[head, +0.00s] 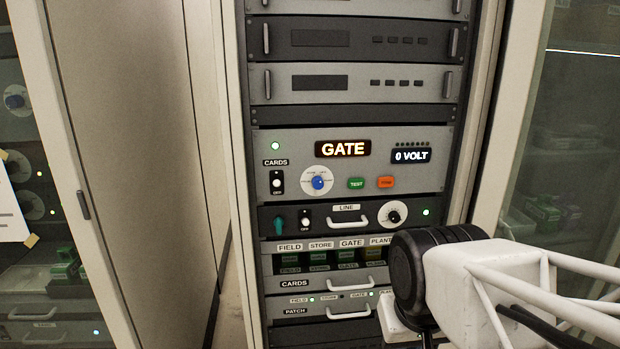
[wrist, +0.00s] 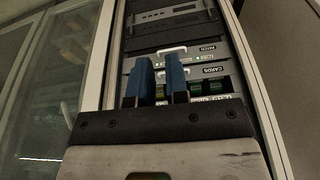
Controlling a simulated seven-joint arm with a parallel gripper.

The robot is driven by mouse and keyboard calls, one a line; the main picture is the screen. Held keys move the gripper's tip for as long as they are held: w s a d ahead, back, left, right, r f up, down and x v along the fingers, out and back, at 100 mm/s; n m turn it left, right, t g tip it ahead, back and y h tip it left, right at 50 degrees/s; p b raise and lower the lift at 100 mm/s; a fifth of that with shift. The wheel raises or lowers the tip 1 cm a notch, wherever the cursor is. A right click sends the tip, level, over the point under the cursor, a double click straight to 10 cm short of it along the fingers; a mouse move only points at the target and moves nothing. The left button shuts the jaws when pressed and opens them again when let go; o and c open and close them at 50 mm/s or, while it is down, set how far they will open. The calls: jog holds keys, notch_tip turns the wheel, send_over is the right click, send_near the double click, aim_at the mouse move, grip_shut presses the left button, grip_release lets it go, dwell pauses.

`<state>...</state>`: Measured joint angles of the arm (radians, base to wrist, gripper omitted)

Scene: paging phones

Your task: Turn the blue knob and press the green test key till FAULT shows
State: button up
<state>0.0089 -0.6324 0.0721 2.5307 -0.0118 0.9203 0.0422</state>
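The blue knob (head: 318,183) sits on a round white dial on the grey panel in the head view. The green TEST key (head: 357,183) is to its right. The display (head: 343,148) above reads GATE in orange-white letters, not FAULT. A smaller display (head: 410,156) reads 0 VOLT. My gripper's two blue fingers show in the wrist view (wrist: 160,82), apart with an empty gap between them. They are before the lower CARDS drawer (wrist: 207,87), seen upside down. In the head view my arm is at lower right, below the knob and key; the fingertips are not discernible there.
An orange key (head: 386,182) is close right of the TEST key. A CARDS switch (head: 277,182) marked OFF is left of the knob. Below, the LINE drawer has a handle (head: 350,221) and black knob (head: 394,212). Glass doors stand at both sides.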

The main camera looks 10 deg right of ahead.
aim_at(357, 184)
jog(key=shift+w, duration=0.3)
grip_shut()
jog(key=w+r+m+t, duration=0.4)
jog(key=w+m+t, duration=0.3)
jog(key=w+m, duration=0.1)
jog(key=w+d+r+m+t, duration=0.1)
jog(key=w+r+m+t, duration=0.4)
jog(key=w+m+t, duration=0.3)
jog(key=shift+w+d+r+m, duration=0.25)
jog(key=shift+w+m, duration=0.45)
jog(key=shift+w, duration=1.1)
jog(key=shift+f, duration=0.1)
jog(key=shift+w, duration=0.2)
jog(key=shift+w, duration=6.8)
